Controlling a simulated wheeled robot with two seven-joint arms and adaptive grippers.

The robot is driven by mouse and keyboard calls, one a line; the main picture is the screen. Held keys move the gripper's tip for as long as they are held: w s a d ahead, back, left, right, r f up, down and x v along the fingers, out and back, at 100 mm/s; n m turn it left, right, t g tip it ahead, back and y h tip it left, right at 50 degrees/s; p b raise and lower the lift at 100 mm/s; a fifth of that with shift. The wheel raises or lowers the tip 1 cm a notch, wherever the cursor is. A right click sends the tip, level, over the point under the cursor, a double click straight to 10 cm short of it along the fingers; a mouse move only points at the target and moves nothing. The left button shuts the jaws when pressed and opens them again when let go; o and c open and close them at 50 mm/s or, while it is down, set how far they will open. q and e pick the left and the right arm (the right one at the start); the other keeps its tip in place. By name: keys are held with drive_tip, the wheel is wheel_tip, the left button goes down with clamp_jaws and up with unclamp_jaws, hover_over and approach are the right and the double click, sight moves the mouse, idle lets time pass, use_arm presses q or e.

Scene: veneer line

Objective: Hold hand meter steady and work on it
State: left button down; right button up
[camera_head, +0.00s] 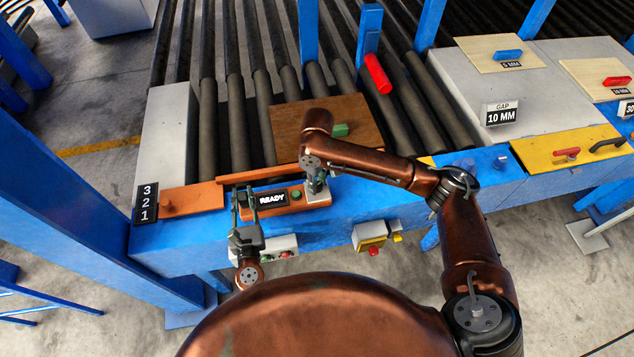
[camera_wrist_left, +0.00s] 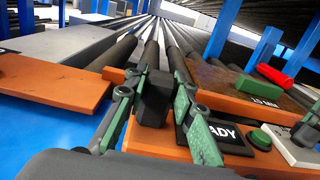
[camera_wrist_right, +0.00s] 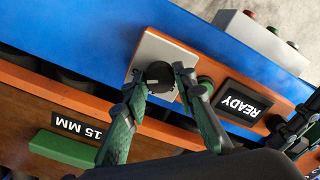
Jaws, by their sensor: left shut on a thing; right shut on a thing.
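The hand meter (camera_head: 291,206) is an orange box lying along the blue bench edge. It has a READY display (camera_head: 272,199), a green button (camera_wrist_left: 261,140) and a grey plate with a black knob (camera_wrist_right: 159,74). My left gripper (camera_head: 242,196) is shut on the dark block (camera_wrist_left: 155,97) at the meter's left end, one finger on each side. My right gripper (camera_head: 318,186) is at the meter's right end, pointing down. In the right wrist view its fingers (camera_wrist_right: 160,84) are on both sides of the knob. The head view hides the knob behind this gripper.
A brown 15 MM board (camera_head: 288,122) with a green handle (camera_head: 341,130) lies behind the meter on the rollers. A switch box (camera_head: 280,246) is on the bench front below. An orange plate (camera_head: 192,200) beside a 3-2-1 sign (camera_head: 147,203) is left.

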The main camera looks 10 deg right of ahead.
use_arm(q)
drive_tip(key=shift+f, duration=0.2)
use_arm(e)
drive_tip(key=o, duration=1.2)
drive_tip(key=shift+c, duration=0.2)
wheel_tip(320, 180, up, 12)
use_arm(q)
drive_tip(key=c, duration=1.5)
unclamp_jaws()
drive_tip(key=shift+r, duration=0.15)
drive_tip(key=shift+c, duration=0.2)
